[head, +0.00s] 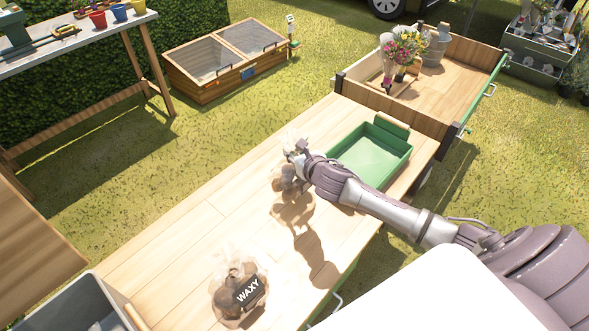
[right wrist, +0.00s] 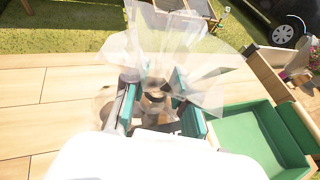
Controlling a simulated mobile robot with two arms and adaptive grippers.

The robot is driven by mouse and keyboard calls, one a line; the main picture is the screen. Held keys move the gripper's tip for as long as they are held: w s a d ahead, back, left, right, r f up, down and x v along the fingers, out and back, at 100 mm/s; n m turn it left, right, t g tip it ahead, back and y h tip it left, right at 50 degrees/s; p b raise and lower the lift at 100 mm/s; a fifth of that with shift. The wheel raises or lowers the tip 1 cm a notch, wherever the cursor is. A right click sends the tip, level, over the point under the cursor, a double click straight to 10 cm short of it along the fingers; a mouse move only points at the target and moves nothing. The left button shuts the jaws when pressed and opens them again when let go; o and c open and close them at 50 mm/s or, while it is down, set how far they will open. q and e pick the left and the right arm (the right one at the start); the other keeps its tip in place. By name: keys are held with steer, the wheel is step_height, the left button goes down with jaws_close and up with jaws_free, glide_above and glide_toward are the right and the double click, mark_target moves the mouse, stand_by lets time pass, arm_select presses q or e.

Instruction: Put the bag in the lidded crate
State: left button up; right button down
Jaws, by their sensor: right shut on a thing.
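My right gripper (head: 297,160) is shut on the gathered top of a clear bag (head: 288,187) with brown round contents. The held bag is over the wooden table, left of the green tray. In the right wrist view, the bag's clear film (right wrist: 196,72) fans out between and beyond the fingers; its lower part is mostly hidden. A second clear bag (head: 229,300) with a black "WAXY" label sits on the table near the front. I cannot tell for sure which container is the lidded crate; a wooden box with glazed lids (head: 207,92) stands on the grass, lids down. My left gripper is not in view.
A green tray (head: 372,151) lies on the table beside my right gripper and looks empty. A grey crate (head: 62,298) stands at the lower left. A wooden-sided bed (head: 468,58) at the back right holds flowers (head: 403,47). The table's middle is clear.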

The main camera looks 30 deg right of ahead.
steer(key=shift+f+b, duration=0.5)
steer(key=shift+f, duration=2.55)
steer(key=c, duration=0.9)
jaws_free()
